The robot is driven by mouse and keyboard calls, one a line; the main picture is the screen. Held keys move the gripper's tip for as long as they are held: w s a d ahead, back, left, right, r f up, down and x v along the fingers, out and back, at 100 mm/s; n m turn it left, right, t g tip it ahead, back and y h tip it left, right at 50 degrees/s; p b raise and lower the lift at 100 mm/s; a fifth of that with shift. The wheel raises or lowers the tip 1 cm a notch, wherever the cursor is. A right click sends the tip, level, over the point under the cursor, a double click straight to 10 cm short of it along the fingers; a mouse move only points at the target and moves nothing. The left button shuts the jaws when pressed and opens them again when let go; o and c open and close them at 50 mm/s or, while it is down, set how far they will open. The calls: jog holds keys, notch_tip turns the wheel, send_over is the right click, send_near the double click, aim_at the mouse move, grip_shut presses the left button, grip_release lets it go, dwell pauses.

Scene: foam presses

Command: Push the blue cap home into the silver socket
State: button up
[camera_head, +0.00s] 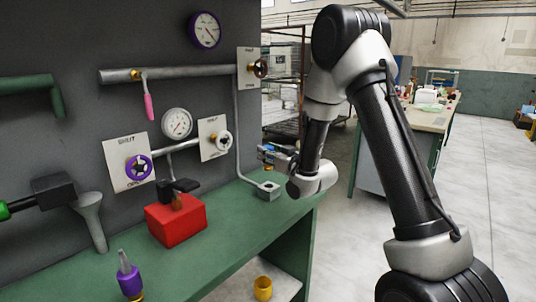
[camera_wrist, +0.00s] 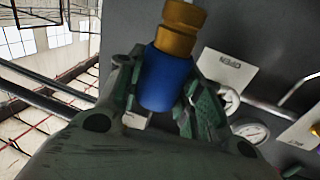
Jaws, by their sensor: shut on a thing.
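The blue cap (camera_wrist: 166,80) is between the fingers of my gripper (camera_wrist: 158,92) in the wrist view, with a brass-coloured stepped part (camera_wrist: 181,27) at its far end. In the head view my gripper (camera_head: 272,155) is at the end of the bench, and a small bit of blue shows at its fingers. A silver-grey block (camera_head: 268,190), which looks like the silver socket, sits on the green bench below my gripper, at the foot of a thin pipe. The cap is held above it and apart from it. The socket is not clear in the wrist view.
The green bench (camera_head: 222,235) also holds a red box (camera_head: 176,222), a grey funnel (camera_head: 92,222) and a purple-topped fitting (camera_head: 130,280). A yellow cup (camera_head: 263,288) stands lower down. The dark panel behind carries pipes, gauges and valve wheels close to my gripper.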

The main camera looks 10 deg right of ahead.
aim_at(269, 167)
jog(key=shift+w+d, duration=0.2)
jog(key=shift+w, duration=0.1)
jog(key=shift+f, duration=2.9)
jog(key=shift+f, duration=1.3)
jog(key=shift+f, duration=0.35)
jog(key=shift+f, duration=0.1)
jog(key=shift+r, duration=1.5)
